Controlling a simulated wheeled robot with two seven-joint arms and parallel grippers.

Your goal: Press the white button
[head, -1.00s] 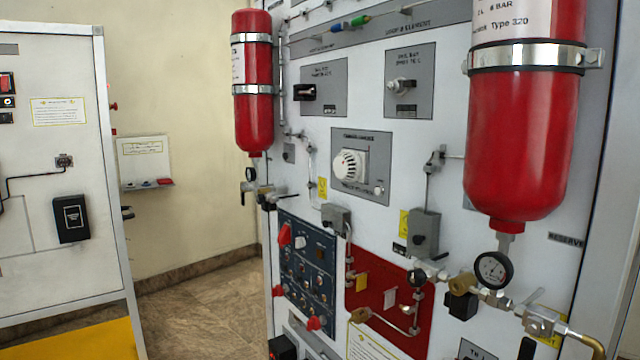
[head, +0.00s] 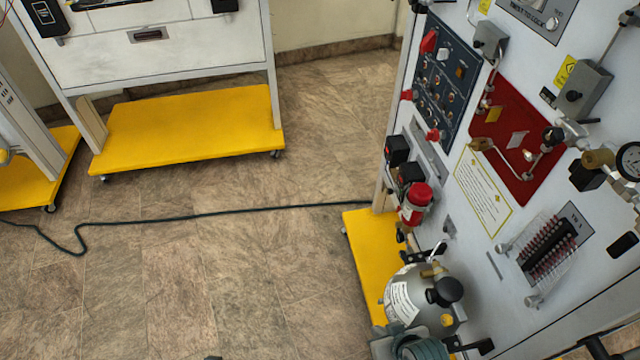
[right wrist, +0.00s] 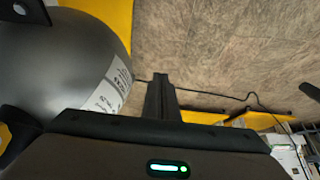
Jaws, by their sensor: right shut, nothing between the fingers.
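The trainer panel (head: 470,225) stands on the right in the head view. A small pale round button (head: 552,23) shows at the top edge, on a grey plate whose upper part is cut off. A white knob (head: 443,54) sits on the dark blue control panel (head: 430,85); I cannot tell which is the white button. Only a dark tip of my right gripper (head: 213,357) shows at the bottom edge, over the floor, far from both. In the right wrist view its fingers (right wrist: 160,80) are together and empty. My left gripper cannot be made out.
A grey tank (head: 425,297) on a yellow base (head: 370,250) stands to the right of my right gripper and close in the right wrist view (right wrist: 50,65). A dark cable (head: 250,209) crosses the floor. Another cabinet's yellow base (head: 185,130) is behind.

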